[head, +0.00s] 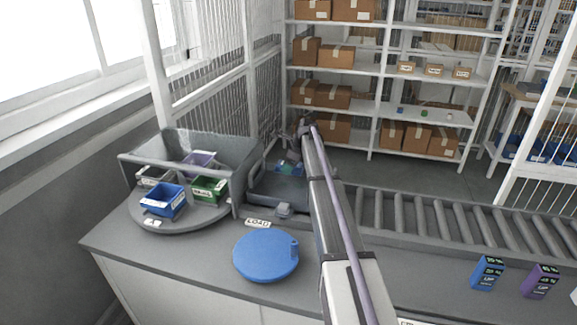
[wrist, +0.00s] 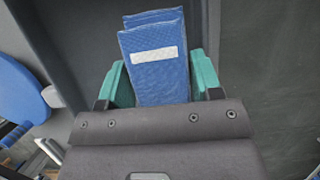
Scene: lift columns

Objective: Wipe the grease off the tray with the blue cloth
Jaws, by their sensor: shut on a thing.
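My gripper (wrist: 161,80) has teal fingers and is shut on the folded blue cloth (wrist: 155,75), which carries a white label. In the head view my gripper (head: 289,166) and the cloth are small and partly hidden by my arm, at the far side of the dark tray (head: 272,192). In the wrist view the cloth is over the dark tray surface (wrist: 85,25). I cannot tell whether the cloth touches it. I cannot make out any grease; part of the tray is hidden behind my arm and gripper.
A blue round lid (head: 266,256) lies in front of the tray, near a LOAD label (head: 258,223). A turntable (head: 190,217) with blue and green bins stands left. A roller conveyor (head: 450,220) runs right. Blue (head: 487,273) and purple (head: 540,282) boxes stand at the front right.

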